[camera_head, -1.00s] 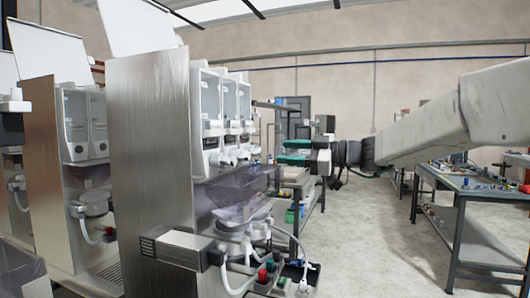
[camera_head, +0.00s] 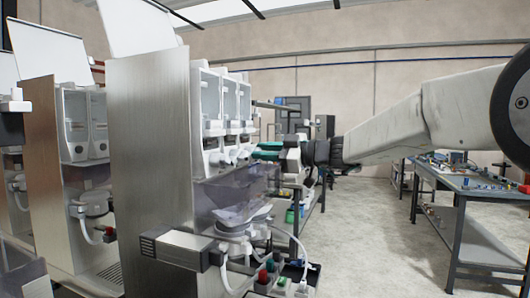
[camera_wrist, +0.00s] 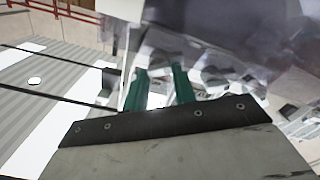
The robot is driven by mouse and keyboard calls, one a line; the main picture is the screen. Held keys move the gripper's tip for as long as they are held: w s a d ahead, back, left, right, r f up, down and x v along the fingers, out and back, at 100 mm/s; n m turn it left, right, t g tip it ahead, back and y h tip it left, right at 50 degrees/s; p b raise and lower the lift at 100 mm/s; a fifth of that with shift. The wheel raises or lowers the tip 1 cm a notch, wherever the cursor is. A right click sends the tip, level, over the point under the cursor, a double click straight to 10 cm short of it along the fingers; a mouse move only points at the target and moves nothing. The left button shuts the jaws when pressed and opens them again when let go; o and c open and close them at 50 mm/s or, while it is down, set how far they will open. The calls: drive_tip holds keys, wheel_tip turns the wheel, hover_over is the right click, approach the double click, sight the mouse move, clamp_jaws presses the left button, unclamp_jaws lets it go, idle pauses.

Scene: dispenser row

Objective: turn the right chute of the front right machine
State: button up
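The front right machine (camera_head: 150,160) is a tall brushed-metal cabinet with white dispenser units (camera_head: 208,100) on its right side. Small white chutes stick out below the units; the rightmost chute (camera_head: 246,151) is nearest my gripper. My gripper (camera_head: 262,151) has green fingers and points left, with its tips close beside that chute. In the wrist view the green fingers of my gripper (camera_wrist: 160,88) stand apart, with a blurred white shape between them. I cannot tell whether they touch the chute.
A clear purple-tinted hopper (camera_head: 232,190) and a white bowl (camera_head: 240,222) sit below the chutes. A metal box (camera_head: 183,250) juts out at the front. A workbench (camera_head: 465,185) with small parts stands at the right. The floor between is clear.

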drive_tip(key=shift+m, duration=0.4)
drive_tip(key=m, duration=0.5)
drive_tip(key=shift+w+m, duration=0.1)
drive_tip(key=shift+m, duration=0.2)
drive_tip(key=n, duration=3)
drive_tip(key=shift+f+n, duration=0.4)
idle(0.4)
idle(0.4)
